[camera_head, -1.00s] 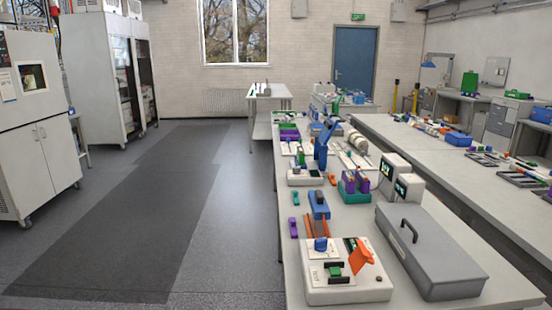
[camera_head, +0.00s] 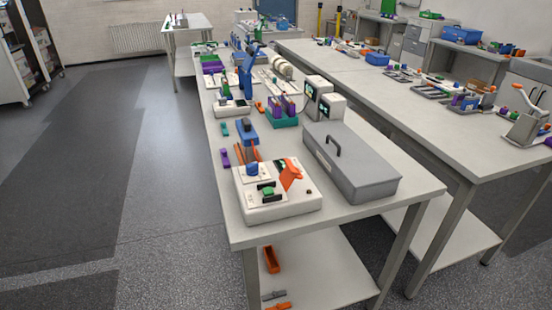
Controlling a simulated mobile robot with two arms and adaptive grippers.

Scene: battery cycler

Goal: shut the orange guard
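The orange guard (camera_head: 290,173) stands raised and tilted on top of a white battery cycler (camera_head: 280,208) at the near end of the bench. A dark slot or display shows beside the guard. A small green piece (camera_head: 268,191) between dark parts sits on the cycler's top, left of the guard. Neither of my grippers is in the view.
A blue-and-orange holder (camera_head: 248,132) stands behind the cycler. Open floor (camera_head: 170,190) lies left of the bench. An orange bin (camera_head: 271,259) is on the lower shelf.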

